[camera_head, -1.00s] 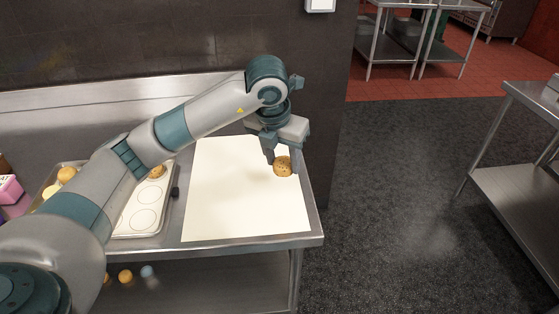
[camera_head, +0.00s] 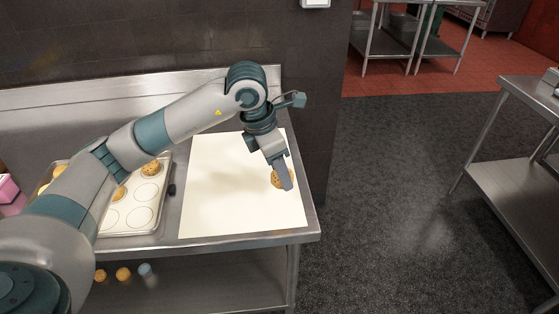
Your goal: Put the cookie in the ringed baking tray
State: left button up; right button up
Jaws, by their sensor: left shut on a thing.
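A round brown cookie (camera_head: 275,179) is at the right side of a cream sheet (camera_head: 215,205) on the steel table. My left gripper (camera_head: 284,182) points down at it and is shut on it, covering part of it. I cannot tell whether the cookie is clear of the sheet. The ringed baking tray (camera_head: 146,212) lies left of the sheet, partly hidden by my left arm. Cookies sit toward its back, including one (camera_head: 151,168) at the back right; several front rings are empty. My right gripper is out of view.
A pink box (camera_head: 8,188) stands at the left edge. Several small jars (camera_head: 123,274) are on the shelf below. A dark wall (camera_head: 150,40) stands close behind the table. The middle of the sheet is clear.

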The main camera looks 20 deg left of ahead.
pick_arm(q)
jog(key=m, duration=0.1)
jog(key=s+m, duration=0.1)
jog(key=m, duration=0.1)
jog(key=shift+s+d+f+m+g+h, duration=0.2)
jog(key=shift+d+f+m+g+h, duration=0.1)
jog(key=shift+f+g, duration=0.1)
jog(key=s+d+f+m+g+y, duration=0.2)
jog(key=s+m, duration=0.7)
jog(key=m, duration=1.4)
jog(key=g, duration=0.2)
jog(key=shift+s+f+g+y, duration=0.15)
jog(key=shift+f+g+y, duration=0.15)
jog(key=shift+f+y, duration=0.1)
